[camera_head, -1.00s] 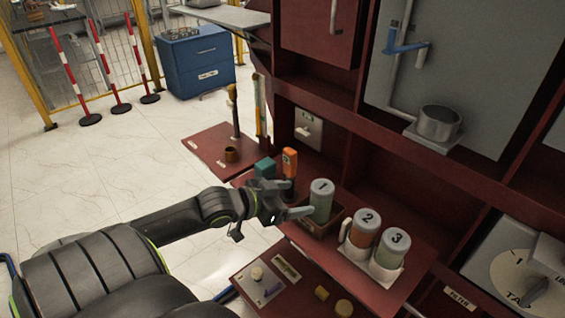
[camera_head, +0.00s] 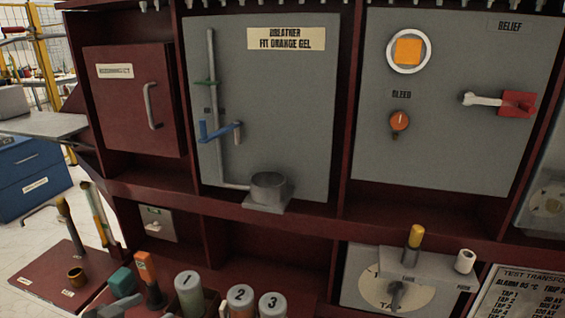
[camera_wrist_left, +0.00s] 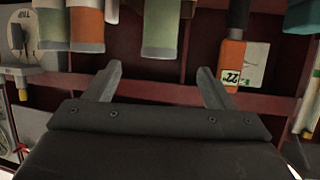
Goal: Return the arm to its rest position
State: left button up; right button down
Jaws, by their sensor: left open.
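My left gripper (camera_wrist_left: 159,86) is open in the left wrist view, with nothing held between its two fingers. A green canister (camera_wrist_left: 162,28) hangs into the top of that view, beyond the gap between the fingers and apart from them. In the head view only a grey finger of the left gripper (camera_head: 116,306) shows at the bottom left edge, near canister 1 (camera_head: 188,290) and the orange-topped tool (camera_head: 146,268); the rest of the arm is out of frame. My right gripper is not in view.
Canister 2 (camera_head: 240,300) and canister 3 (camera_head: 272,306) stand right of canister 1. A teal block (camera_head: 122,280) is beside the orange tool. Behind them rises the cabinet, with a blue lever (camera_head: 215,132), a metal cup (camera_head: 269,188) and a red-handled valve (camera_head: 517,104).

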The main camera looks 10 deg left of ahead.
pick_arm(q)
jog(key=s+d+f+n+g+y, duration=0.25)
jog(key=s+f+g, duration=0.35)
jog(key=s, duration=0.4)
jog(key=s+d+f+n+g+y, duration=0.1)
jog(key=s+d+f+g+y, duration=0.25)
jog(key=s+f, duration=0.5)
notch_tip(320, 180, down, 24)
jog(key=s+a+r+g+p, duration=0.1)
jog(key=a+p, duration=0.1)
jog(key=s+d+f+g+h, duration=0.1)
jog(key=s+f, duration=1.3)
jog(key=s, duration=0.1)
jog(key=shift+d+p, duration=0.25)
jog(key=shift+p, duration=0.2)
